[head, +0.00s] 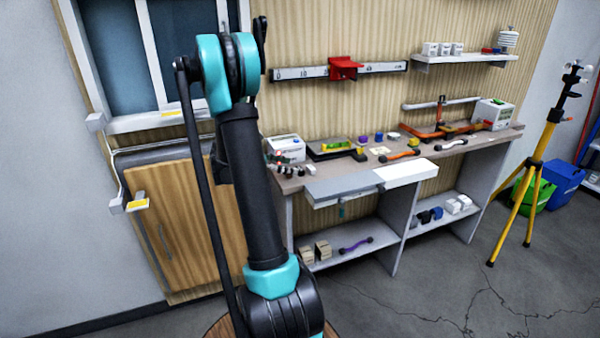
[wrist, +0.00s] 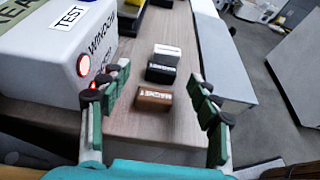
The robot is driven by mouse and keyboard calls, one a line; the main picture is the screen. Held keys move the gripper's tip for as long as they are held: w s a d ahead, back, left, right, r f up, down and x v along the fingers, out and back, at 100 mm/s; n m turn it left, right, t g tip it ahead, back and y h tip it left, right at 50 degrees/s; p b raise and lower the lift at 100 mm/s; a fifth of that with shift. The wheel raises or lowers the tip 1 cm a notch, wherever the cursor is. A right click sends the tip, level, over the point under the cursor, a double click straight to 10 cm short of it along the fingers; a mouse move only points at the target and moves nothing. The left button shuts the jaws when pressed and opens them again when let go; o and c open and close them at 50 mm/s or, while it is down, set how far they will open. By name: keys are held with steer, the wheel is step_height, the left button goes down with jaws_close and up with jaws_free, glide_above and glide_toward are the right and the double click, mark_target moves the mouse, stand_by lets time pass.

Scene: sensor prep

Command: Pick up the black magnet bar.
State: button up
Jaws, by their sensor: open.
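In the wrist view several small blocks lie in a row on the bench top. The black block (wrist: 161,74) has a pale label on its side and looks like the magnet bar, though I cannot read the label. A brown block (wrist: 153,98) lies nearer, and a dark block with a white top face (wrist: 167,54) lies farther back. My gripper (wrist: 163,84) is open and empty, its two fingers apart on either side of the row in the picture. In the head view my arm stands in front and I cannot make out the fingertips.
A white box marked TEST (wrist: 68,40) with a lit red button stands close by my left finger. A grey drawer or panel (wrist: 224,70) lies along the right side. The workbench (head: 350,168) carries tools and devices farther right, with a shelf (head: 335,252) below.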

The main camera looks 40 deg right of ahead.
mark_target(299, 168)
steer(key=x, duration=0.3)
steer(key=shift+s+d+f, duration=0.25)
steer(key=shift+f, duration=0.1)
steer(key=c, duration=1.1)
steer(key=shift+c, duration=0.2)
